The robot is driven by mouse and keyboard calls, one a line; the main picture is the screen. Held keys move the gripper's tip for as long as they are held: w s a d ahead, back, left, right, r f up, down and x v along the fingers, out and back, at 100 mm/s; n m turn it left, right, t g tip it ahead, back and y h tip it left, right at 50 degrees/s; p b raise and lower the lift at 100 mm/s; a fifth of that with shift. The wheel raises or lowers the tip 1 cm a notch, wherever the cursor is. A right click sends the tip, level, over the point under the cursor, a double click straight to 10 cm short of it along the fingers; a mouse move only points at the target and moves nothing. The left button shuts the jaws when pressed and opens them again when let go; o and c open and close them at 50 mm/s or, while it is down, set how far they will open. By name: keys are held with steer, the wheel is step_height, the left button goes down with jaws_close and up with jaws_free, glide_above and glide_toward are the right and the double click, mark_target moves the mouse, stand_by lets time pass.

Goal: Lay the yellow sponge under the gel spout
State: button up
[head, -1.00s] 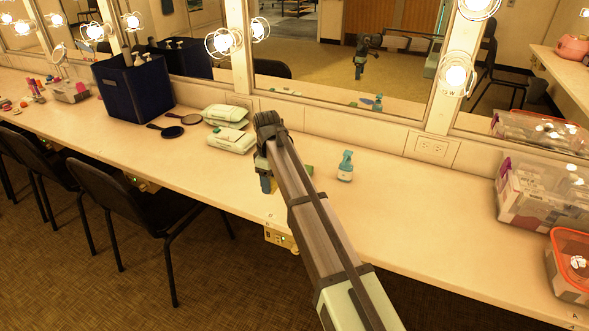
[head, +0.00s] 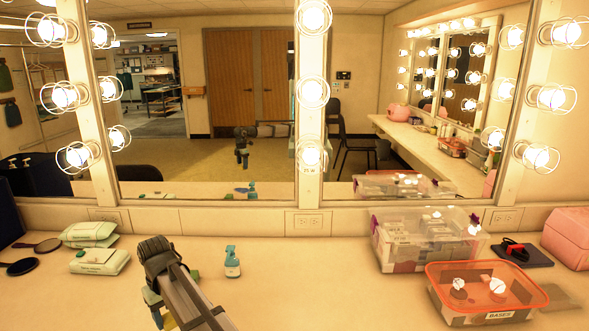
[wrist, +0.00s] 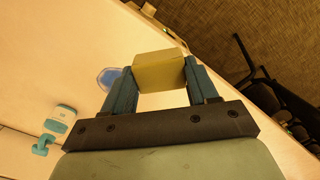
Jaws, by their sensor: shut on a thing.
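My gripper (wrist: 160,85) is shut on the yellow sponge (wrist: 160,72), which sits between the two blue fingertips in the wrist view. In the head view my gripper (head: 158,308) is at the lower left of centre, over the counter, with only a sliver of yellow showing. The gel bottle (head: 232,268), with a teal spout (head: 231,250), stands upright on the counter to the right of my gripper. In the wrist view the bottle (wrist: 62,118) is at lower left, apart from the sponge. A blue round patch (wrist: 107,76) shows beside the left finger.
White-and-green packs (head: 100,260) and dark hand mirrors (head: 22,267) lie to the left. A clear bin (head: 420,245) and an orange-lidded box (head: 485,290) stand to the right. The counter (head: 310,275) between bottle and bins is clear. Mirrors rise behind.

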steer(key=w+d+m, duration=0.2)
steer(key=d+m, duration=0.1)
steer(key=d, duration=1.3)
steer(key=w+d+f+m, duration=0.1)
steer(key=w+d+m, duration=0.1)
steer(key=d, duration=1.5)
steer(key=w+d+m, duration=0.3)
steer(key=d+m, duration=0.1)
steer(key=d, duration=1.3)
steer(key=shift+f, duration=0.35)
steer(key=shift+w+d+r, duration=0.65)
steer(key=shift+w+d, duration=2.9)
steer(key=shift+d, duration=1.35)
steer(key=shift+w+d+r, duration=0.6)
steer(key=shift+w+d, duration=2.95)
steer(key=shift+d, duration=1.3)
steer(key=shift+f, duration=4.7)
